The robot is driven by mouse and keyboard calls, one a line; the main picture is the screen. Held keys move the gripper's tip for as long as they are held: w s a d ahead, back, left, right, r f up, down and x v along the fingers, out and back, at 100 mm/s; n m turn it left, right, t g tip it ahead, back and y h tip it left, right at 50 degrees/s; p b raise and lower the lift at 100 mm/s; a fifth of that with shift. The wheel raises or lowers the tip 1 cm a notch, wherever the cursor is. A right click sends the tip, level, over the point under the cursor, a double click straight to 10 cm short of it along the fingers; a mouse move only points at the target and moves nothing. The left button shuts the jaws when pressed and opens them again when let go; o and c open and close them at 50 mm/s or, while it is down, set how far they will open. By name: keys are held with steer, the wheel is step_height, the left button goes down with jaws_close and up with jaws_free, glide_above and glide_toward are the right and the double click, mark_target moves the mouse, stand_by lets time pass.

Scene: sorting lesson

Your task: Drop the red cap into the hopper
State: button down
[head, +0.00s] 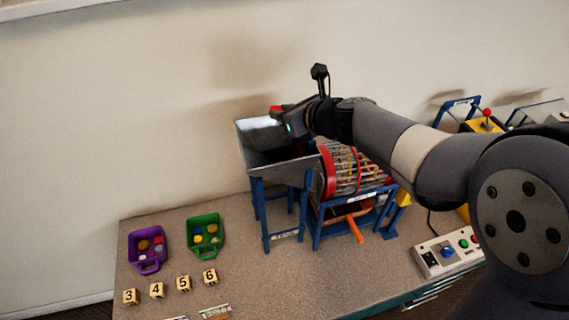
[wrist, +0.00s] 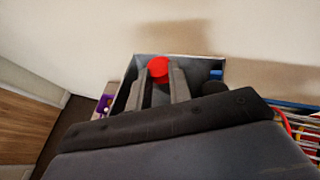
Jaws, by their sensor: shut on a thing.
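My gripper (head: 277,110) is above the metal hopper (head: 258,135), near its upper right edge in the head view. It is shut on the red cap (head: 275,108). In the wrist view the red cap (wrist: 158,68) sits between the two fingertips (wrist: 160,80), with the grey hopper wall (wrist: 190,65) around and behind it. The hopper stands on blue legs. Most of its inside is hidden by my gripper in the wrist view.
A red-rimmed barred drum (head: 352,170) stands right of the hopper. A purple bin (head: 148,265) and a green bin (head: 205,253) hold small discs at the left. Numbered blocks (head: 157,290) line the front. A switch box (head: 447,250) sits at the right.

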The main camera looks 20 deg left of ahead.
steer(key=shift+f, duration=2.45)
steer(key=c, duration=1.2)
jaws_free()
